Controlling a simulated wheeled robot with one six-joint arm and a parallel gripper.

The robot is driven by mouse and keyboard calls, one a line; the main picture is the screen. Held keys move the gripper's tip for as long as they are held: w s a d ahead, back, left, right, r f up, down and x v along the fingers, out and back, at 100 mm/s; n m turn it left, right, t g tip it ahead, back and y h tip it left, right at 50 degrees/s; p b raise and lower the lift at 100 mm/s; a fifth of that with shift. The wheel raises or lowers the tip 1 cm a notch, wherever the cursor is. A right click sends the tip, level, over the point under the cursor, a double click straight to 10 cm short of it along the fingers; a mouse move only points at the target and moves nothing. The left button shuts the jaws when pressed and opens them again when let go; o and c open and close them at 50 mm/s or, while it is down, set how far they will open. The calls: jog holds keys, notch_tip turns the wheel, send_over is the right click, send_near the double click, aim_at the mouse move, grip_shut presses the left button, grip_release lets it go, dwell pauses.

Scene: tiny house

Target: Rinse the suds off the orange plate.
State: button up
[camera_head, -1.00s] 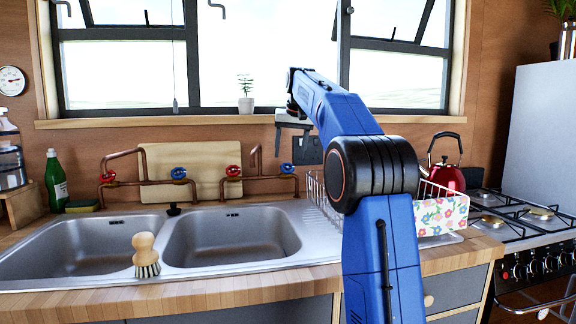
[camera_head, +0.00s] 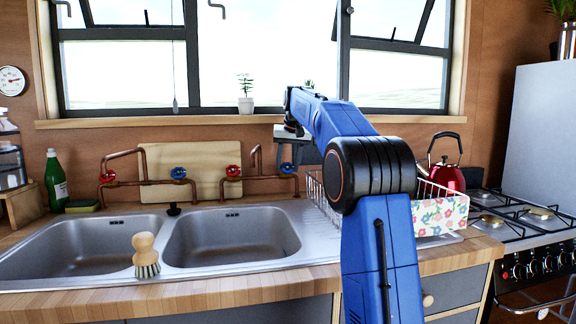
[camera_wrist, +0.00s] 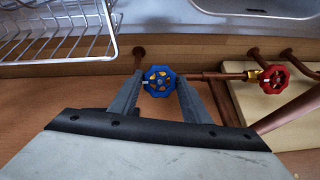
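The orange plate is not visible in either view, and neither are suds. The double sink has a left basin (camera_head: 85,245) and a right basin (camera_head: 232,238), both apparently empty. The right copper tap has a red valve handle (camera_head: 233,170) and a blue one (camera_head: 287,168). In the wrist view, my gripper (camera_wrist: 160,76) is open, with its fingers on either side of the blue handle (camera_wrist: 158,92). I cannot tell whether they touch it. The red handle (camera_wrist: 273,77) is off to the right there. My arm partly hides the dish rack in the head view.
The wire dish rack (camera_wrist: 60,45) is close to my gripper. A wooden board (camera_head: 195,165) leans behind the taps. A scrub brush (camera_head: 146,255) stands at the sink's front edge. A sponge (camera_head: 82,206), green bottle (camera_head: 56,180) and red kettle (camera_head: 445,178) stand around the sink.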

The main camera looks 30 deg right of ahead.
dwell(0.3)
jog(key=n+h, duration=0.1)
jog(key=n, duration=0.2)
jog(key=shift+a+n, duration=0.1)
jog(key=shift+n, duration=0.2)
jog(key=shift+n+h, duration=0.6)
jog(key=shift+n, duration=1.5)
jog(key=o, duration=1)
jog(key=shift+o, duration=0.2)
jog(key=shift+a+r, duration=0.1)
jog(key=v, duration=1.7)
